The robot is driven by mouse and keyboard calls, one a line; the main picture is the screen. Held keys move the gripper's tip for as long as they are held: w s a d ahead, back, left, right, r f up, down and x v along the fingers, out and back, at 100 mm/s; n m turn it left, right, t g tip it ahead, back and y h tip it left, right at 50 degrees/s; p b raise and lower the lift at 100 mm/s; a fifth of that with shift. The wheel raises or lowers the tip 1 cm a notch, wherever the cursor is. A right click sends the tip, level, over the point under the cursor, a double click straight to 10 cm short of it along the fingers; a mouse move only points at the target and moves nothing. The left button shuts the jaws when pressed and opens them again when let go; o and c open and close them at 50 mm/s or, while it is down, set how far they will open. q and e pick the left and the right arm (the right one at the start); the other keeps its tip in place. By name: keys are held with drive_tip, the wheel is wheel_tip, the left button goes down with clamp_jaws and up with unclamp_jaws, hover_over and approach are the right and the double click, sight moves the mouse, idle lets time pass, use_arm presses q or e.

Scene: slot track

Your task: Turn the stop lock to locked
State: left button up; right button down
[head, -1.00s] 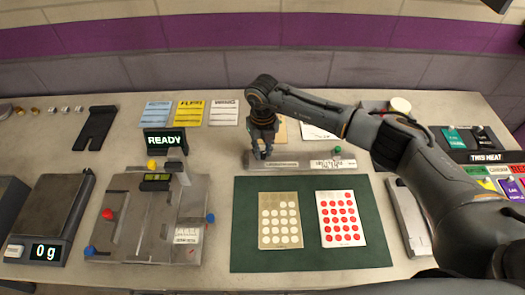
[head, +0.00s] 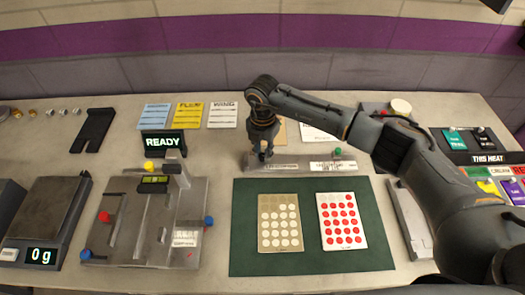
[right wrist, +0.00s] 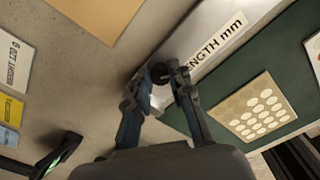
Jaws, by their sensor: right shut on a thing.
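My right gripper (head: 264,155) points down at the left end of a grey metal bar (head: 310,164) behind the green mat. In the right wrist view its fingertips (right wrist: 158,88) are shut on a small dark knob (right wrist: 158,71) at the end of the bar, where "LENGTH mm" is printed. This knob appears to be the stop lock, but I see no locked or unlocked marking. The fingers hide most of it in the head view. A green knob (head: 338,152) sits towards the bar's right end. My left gripper is not in view.
A grey slotted fixture (head: 125,220) with yellow, red and blue knobs stands left, behind it a "READY" sign (head: 163,143). A green mat (head: 305,262) with two dotted cards lies in front of the bar. A scale (head: 45,225) is at far left.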

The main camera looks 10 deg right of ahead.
sight(263, 155)
drive_tip(key=m, duration=0.5)
drive_tip(key=shift+m+p, duration=0.3)
drive_tip(key=m+p, duration=0.1)
drive_tip(key=m, duration=0.4)
drive_tip(key=shift+m, duration=0.6)
drive_tip(key=c, duration=1.2)
unclamp_jaws()
drive_tip(key=shift+s, duration=0.1)
drive_tip(key=shift+r, duration=0.2)
wheel_tip(263, 155, up, 12)
drive_tip(key=shift+f, duration=0.2)
